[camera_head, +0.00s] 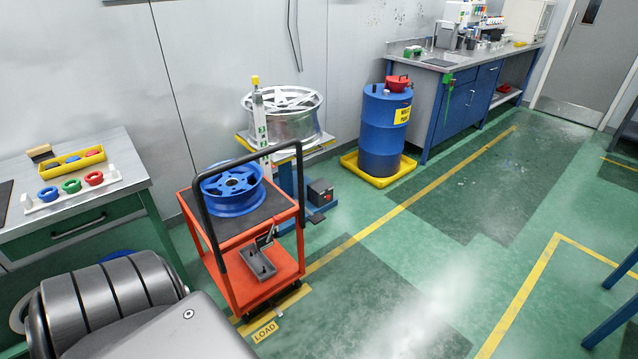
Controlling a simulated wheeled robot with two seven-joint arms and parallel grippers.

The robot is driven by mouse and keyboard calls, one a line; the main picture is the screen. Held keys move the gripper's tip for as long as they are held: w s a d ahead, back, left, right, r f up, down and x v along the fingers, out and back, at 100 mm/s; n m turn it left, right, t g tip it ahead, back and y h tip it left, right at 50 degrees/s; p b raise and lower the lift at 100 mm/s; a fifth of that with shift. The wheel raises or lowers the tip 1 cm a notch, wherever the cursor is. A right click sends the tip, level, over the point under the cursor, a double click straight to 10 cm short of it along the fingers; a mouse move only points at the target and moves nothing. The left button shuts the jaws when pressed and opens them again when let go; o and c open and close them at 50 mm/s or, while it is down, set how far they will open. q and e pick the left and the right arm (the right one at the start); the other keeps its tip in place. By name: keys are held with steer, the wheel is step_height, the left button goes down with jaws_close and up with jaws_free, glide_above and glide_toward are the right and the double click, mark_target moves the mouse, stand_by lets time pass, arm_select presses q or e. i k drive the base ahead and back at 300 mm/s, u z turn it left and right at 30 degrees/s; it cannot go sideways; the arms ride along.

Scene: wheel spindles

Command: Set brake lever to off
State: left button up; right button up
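No part is clearly marked as the brake lever from here. A white upright post with a yellow knob (256,110) and small green labels stands behind the red cart (262,292), by the wheel stand. It may be the lever, but its on or off setting cannot be read. The cart has a black handle and carries a blue wheel (232,188) on its top shelf. A dark grey device with a small upright lever (262,256) sits on its lower shelf. Neither of my grippers is in view.
A silver wheel (290,115) rests on the stand behind the cart. A blue drum (384,130) stands in a yellow tray. A bench (82,205) with coloured rings is at left; a blue workbench (460,100) is at the back. The green floor right of the cart is clear.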

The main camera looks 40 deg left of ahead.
mark_target(276, 218)
steer(key=u, duration=0.3)
steer(key=i, duration=0.85)
steer(key=u, duration=0.65)
